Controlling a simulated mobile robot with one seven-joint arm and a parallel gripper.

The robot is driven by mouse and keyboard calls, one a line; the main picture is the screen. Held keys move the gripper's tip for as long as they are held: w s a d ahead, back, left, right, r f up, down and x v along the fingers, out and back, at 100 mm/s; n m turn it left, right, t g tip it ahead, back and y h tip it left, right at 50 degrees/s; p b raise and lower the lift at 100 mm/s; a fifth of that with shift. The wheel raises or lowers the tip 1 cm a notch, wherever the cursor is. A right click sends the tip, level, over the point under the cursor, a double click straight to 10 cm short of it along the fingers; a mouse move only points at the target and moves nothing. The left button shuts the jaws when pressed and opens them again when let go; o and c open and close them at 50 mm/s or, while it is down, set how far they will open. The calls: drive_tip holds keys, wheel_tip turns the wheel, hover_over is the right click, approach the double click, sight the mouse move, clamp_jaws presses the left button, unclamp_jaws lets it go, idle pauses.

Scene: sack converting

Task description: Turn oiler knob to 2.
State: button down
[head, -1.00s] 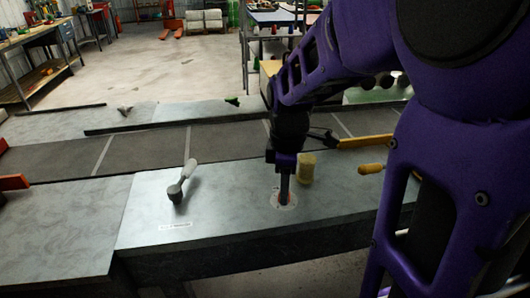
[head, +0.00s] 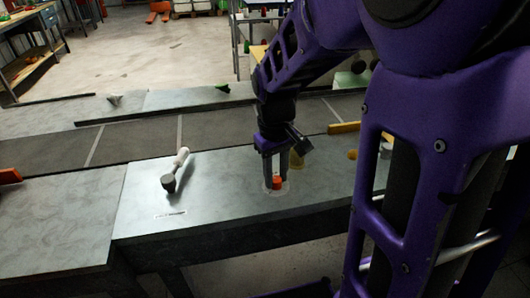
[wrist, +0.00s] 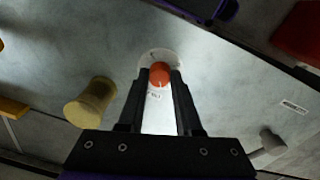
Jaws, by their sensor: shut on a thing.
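The oiler knob is the small orange-red knob (head: 277,183) on a pale round dial plate (head: 266,187) set in the grey bench top. It also shows in the wrist view (wrist: 159,73), between my fingertips, with the dial's pale ring (wrist: 172,57) around it. My gripper (head: 275,180) points down over the knob and its two fingers are closed on the knob's sides. The dial markings are too small to read, so I cannot tell which number the knob points at.
A lever with a pale handle (head: 181,158) stands to the left on the bench (head: 215,205), near a small white label (head: 170,215). A dark conveyor belt (head: 140,140) runs behind.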

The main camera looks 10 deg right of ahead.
sight(274, 178)
drive_tip(key=m+p, duration=0.1)
drive_tip(key=m, duration=1)
drive_tip(key=shift+m+g+p, duration=0.3)
drive_tip(key=shift+m+p, duration=0.25)
drive_tip(key=shift+m, duration=1.05)
drive_tip(key=c, duration=0.6)
unclamp_jaws()
drive_tip(key=shift+w, duration=0.1)
drive_tip(key=r, duration=0.8)
drive_tip(key=r+p, duration=0.1)
drive_tip(key=r, duration=0.8)
drive_tip(key=shift+w+a+r, duration=0.2)
